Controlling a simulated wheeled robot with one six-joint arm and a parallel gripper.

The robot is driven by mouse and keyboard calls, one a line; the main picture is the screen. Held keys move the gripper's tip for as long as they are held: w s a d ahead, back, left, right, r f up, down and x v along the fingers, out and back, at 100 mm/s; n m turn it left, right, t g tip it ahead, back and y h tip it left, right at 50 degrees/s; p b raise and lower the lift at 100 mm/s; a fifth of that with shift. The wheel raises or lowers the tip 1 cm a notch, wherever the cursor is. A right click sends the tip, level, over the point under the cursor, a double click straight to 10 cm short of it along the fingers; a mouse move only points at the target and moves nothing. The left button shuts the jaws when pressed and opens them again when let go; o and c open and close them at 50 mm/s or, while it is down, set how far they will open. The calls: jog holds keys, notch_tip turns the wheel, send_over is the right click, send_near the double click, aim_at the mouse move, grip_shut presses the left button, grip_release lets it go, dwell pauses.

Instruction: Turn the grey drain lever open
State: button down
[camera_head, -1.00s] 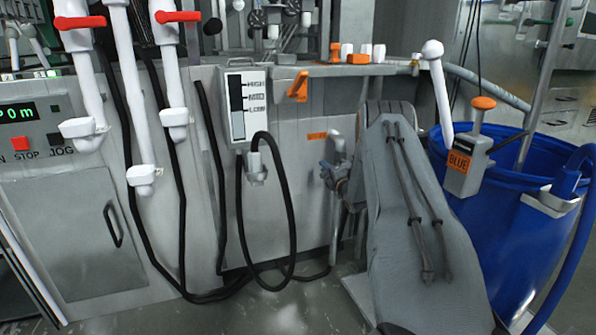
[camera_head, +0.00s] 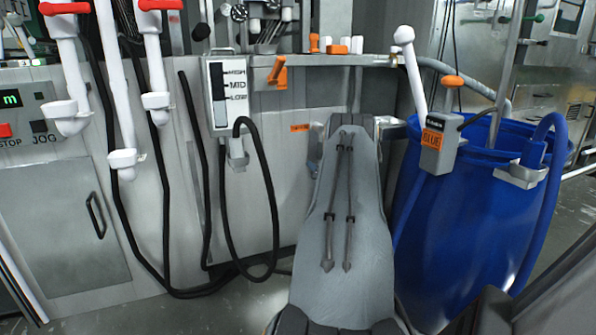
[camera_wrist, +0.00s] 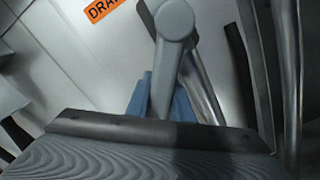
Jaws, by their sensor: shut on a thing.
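The grey drain lever (camera_wrist: 174,55), with a rounded end, shows in the wrist view just below and right of the orange drain label (camera_wrist: 104,10). My gripper (camera_wrist: 161,98) has its blue-grey fingers on either side of the lever and is shut on it. The gripper's dark ribbed body fills the bottom of that view and hides the lower part of the lever.
A blue barrel (camera_head: 450,240) stands to the right with a box marked BLUE (camera_head: 434,141) at its rim. A black hose (camera_head: 272,215) hangs in a loop below the level gauge (camera_head: 226,95), left of my arm. White pipes with red handles (camera_head: 160,5) stand farther left.

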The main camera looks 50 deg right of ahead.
jog(key=shift+s+d+f, duration=0.1)
jog(key=shift+s, duration=0.1)
jog(key=c, duration=1.6)
grip_release()
jog(key=shift+o, duration=0.2)
jog(key=shift+s, duration=0.1)
